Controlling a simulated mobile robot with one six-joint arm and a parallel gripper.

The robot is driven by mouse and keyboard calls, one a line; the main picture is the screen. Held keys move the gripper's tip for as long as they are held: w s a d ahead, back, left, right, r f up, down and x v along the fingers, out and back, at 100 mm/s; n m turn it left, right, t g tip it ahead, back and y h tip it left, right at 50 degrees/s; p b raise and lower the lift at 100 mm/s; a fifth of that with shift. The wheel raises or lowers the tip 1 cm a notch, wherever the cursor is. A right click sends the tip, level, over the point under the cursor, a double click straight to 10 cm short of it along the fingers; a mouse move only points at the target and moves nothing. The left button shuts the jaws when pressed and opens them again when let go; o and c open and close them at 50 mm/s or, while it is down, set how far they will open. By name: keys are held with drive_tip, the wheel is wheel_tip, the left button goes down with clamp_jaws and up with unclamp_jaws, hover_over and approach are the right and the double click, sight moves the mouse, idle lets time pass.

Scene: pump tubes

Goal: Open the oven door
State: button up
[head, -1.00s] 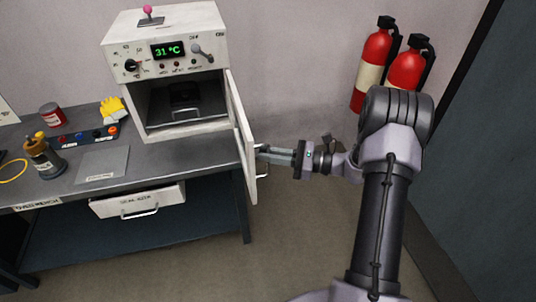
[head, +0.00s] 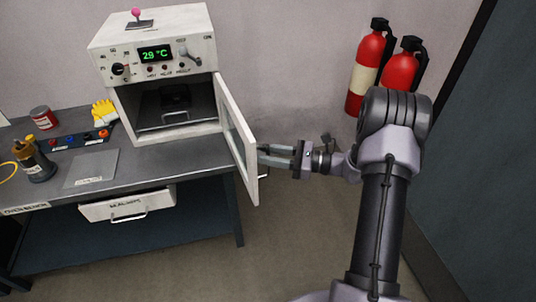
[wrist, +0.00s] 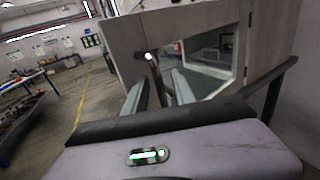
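The oven (head: 157,60) is a white box on the bench, with a green display reading about 29 °C.
The bench (head: 190,155) carries a bottle (head: 35,162), a red can (head: 43,117), yellow gloves (head: 104,112) and a grey plate (head: 92,168). A drawer (head: 125,205) under it is partly out. The floor in front is clear.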

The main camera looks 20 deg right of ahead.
drive_tip(key=p+v, duration=0.4)
drive_tip(key=v, duration=1.3)
drive_tip(key=shift+s, duration=0.2)
drive_tip(key=shift+d, duration=0.15)
